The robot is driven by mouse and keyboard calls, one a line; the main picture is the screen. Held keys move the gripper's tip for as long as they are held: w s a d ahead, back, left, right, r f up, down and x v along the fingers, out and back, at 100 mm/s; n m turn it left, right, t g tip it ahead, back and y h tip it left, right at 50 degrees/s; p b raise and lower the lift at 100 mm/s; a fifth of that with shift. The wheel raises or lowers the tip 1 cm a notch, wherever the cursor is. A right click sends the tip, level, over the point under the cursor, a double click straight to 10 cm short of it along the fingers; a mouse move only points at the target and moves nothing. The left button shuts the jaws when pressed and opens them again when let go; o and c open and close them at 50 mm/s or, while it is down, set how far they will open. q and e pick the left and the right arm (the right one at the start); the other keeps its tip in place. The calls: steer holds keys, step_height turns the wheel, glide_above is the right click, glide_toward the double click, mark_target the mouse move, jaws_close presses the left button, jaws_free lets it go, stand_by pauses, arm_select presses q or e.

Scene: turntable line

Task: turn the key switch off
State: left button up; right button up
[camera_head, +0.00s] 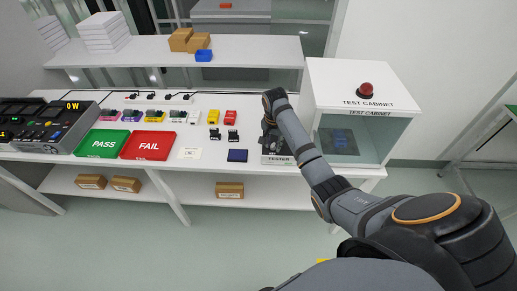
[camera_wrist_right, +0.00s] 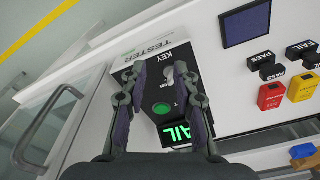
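The tester (camera_head: 275,159) stands on the white table left of the test cabinet, partly hidden by my right arm. My left gripper is not in view.
The test cabinet (camera_head: 315,75) with a red button (camera_head: 365,89) stands close on the right. A dark blue pad (camera_head: 237,155) and black PASS and FAIL stamps lie to the left. Green PASS (camera_head: 103,143) and red FAIL (camera_head: 148,145) trays lie further left.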

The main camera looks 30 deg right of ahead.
mark_target(273, 146)
steer(key=w+d+r+m, duration=0.3)
steer(key=w+r+m, duration=0.1)
steer(key=r, duration=0.2)
steer(key=shift+g+y, duration=0.4)
step_height(273, 146, down, 10)
steer(key=shift+w+a+r+p, duration=0.1)
steer(key=shift+w+r+p, duration=0.05)
steer(key=shift+p, duration=0.4)
steer(key=shift+f, duration=0.45)
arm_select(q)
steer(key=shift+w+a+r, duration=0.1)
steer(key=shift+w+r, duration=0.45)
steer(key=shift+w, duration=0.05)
arm_select(e)
steer(key=shift+c, duration=0.3)
jaws_close()
